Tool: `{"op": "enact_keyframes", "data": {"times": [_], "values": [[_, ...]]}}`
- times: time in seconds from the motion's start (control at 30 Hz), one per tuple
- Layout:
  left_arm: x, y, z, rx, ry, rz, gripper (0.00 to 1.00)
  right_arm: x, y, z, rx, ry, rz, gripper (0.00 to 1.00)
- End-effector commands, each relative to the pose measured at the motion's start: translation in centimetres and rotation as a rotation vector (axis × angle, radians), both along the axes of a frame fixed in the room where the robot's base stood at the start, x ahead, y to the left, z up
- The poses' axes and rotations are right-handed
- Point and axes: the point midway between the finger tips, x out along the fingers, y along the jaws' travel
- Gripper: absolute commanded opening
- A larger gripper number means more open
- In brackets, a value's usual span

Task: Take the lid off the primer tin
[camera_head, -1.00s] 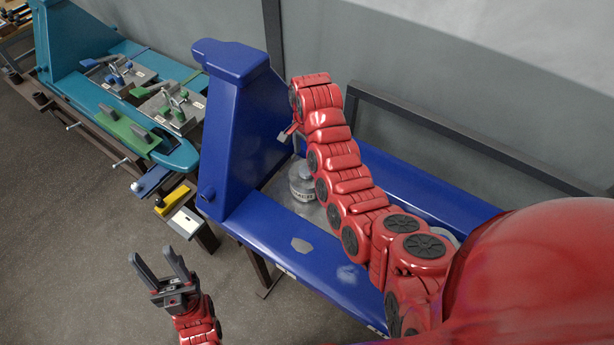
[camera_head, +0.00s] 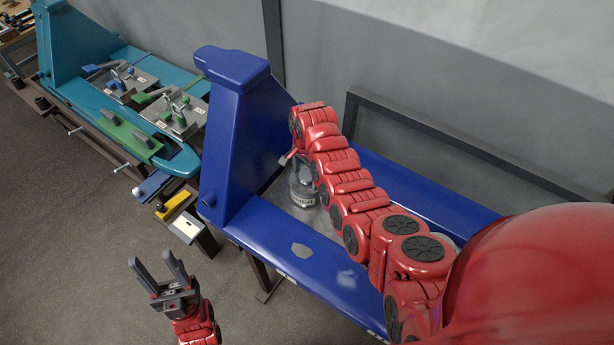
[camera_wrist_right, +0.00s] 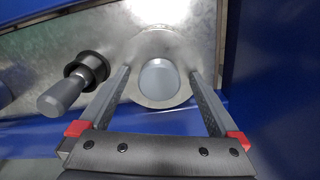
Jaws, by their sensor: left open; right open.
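The primer tin (camera_head: 302,196) is a small grey tin with a dark-lettered band, standing on the metal floor of the blue frame. In the head view my right arm partly covers it. In the right wrist view its round pale lid (camera_wrist_right: 151,99) with a grey knob (camera_wrist_right: 158,78) on top is seen from above. My right gripper (camera_wrist_right: 160,72) is open, with its fingers on either side of the knob; whether they touch it I cannot tell. My left gripper (camera_head: 158,264) is open and empty, off to the left of the blue frame.
A grey cylindrical handle with a black collar (camera_wrist_right: 92,66) stands close to the left finger in the wrist view. A blue wall (camera_head: 236,130) rises beside the tin. A teal bench with clamps (camera_head: 100,105) and a yellow block (camera_head: 172,207) lie to the left.

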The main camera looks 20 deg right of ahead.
Motion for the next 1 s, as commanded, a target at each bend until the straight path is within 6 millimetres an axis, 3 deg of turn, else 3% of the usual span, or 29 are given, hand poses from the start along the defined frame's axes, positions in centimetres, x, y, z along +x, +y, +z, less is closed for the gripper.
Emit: {"op": "enact_keyframes", "data": {"times": [0.1, 0.6, 1.0], "values": [[0.0, 0.0, -0.02, 0.0, 0.0, 0.0, 0.5, -0.01, 0.0, -0.01, 0.0, 0.0, 0.0, 0.94], [0.0, 0.0, -0.02, 0.0, 0.0, 0.0, 0.5, -0.01, -0.02, 0.01, 0.0, 0.001, 0.0, 0.07], [0.0, 0.0, -0.42, 0.0, 0.0, 0.0, 0.5, 0.05, -0.01, 0.32, -0.001, 0.0, 0.0, 0.06]]}}
